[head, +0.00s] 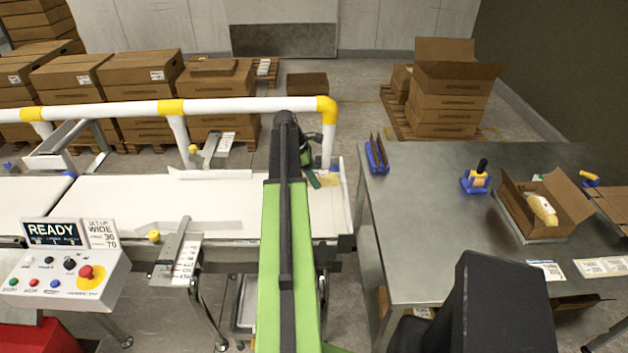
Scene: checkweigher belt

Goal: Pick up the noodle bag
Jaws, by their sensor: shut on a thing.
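My green and black arm reaches forward over the white belt, and my gripper (314,168) is at the belt's right end. The gripper is shut on a small tan-yellow bag, which I take as the noodle bag (328,179). Only part of this bag shows, just right of the dark fingers; the arm and gripper hide the rest. I cannot tell whether the bag touches the belt (110,205). A similar pale yellow bag (542,209) lies in an open carton (575,207) on the metal table at the right.
A white guard rail (250,105) with yellow joints runs behind the belt, its post close to my gripper. The metal table (420,220) stands right of the belt, holding a blue holder (376,156) and a blue-yellow tool (476,180). A READY control box (65,270) is front left.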

